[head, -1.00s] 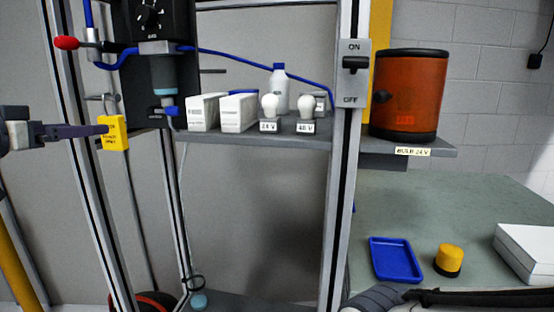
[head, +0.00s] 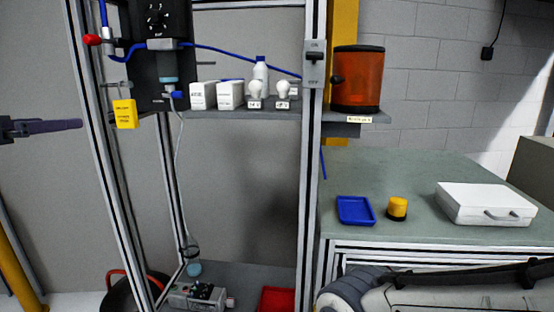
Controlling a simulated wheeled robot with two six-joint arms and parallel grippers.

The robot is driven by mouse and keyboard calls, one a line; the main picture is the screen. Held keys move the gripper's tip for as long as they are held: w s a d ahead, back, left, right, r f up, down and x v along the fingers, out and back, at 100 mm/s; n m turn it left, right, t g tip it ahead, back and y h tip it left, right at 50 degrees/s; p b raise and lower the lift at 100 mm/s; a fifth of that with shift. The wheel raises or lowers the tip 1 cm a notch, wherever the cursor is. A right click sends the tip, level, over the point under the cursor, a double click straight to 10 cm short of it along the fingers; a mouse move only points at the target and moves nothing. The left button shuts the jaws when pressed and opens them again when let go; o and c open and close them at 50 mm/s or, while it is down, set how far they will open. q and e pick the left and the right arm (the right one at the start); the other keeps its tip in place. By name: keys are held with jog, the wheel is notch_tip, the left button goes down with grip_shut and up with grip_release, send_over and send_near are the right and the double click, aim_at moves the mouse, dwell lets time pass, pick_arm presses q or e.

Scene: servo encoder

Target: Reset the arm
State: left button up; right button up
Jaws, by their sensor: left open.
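My left gripper (head: 79,124) comes in from the left edge, seen side-on, with its dark fingers pointing right. It is open and empty, apart from the yellow tag (head: 125,114) on the frame's left post. A gap shows between fingertips and tag. A black panel with a dial (head: 155,18) is mounted on the frame, with a red-knobbed lever (head: 92,40) to its left. A grey ON/OFF switch (head: 314,62) sits on the right post; its exact lever position is hard to tell. My right gripper is not seen.
The shelf holds white boxes (head: 203,95), a bottle (head: 261,72) and bulbs (head: 283,90). An orange drum (head: 358,78) stands right of the post. The green bench (head: 400,170) carries a blue tray (head: 355,210), a yellow-black knob (head: 397,208) and a white case (head: 487,202).

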pick_arm(q)
jog(key=w+d+f+t+y+b, duration=0.1)
jog(key=w+d+f+t, duration=0.1)
jog(key=w+d, duration=0.5)
jog(key=w+d+f+n+g+y+b, duration=0.1)
jog(key=w+d+f+n+g+b, duration=0.2)
jog(key=d+f, duration=1.05)
jog(key=s+d+f+m+g+h, duration=0.1)
jog(key=s+d+f+m+g, duration=0.25)
jog(key=s+d+f, duration=0.4)
jog(key=s+d+f+m+g+h, duration=0.15)
jog(key=s+d+f+g, duration=0.3)
jog(key=f, duration=0.65)
jog(key=s+d+f+m+g, duration=0.2)
jog(key=s+f+g, duration=0.1)
jog(key=s, duration=0.6)
jog(key=s+d+f+m+g+b, duration=0.1)
jog(key=s+f+g, duration=0.3)
jog(key=s, duration=0.5)
jog(key=shift+d+m+y+b, duration=0.3)
jog(key=shift+d+m+y, duration=0.15)
jog(key=shift+m, duration=0.25)
jog(key=shift+f, duration=0.1)
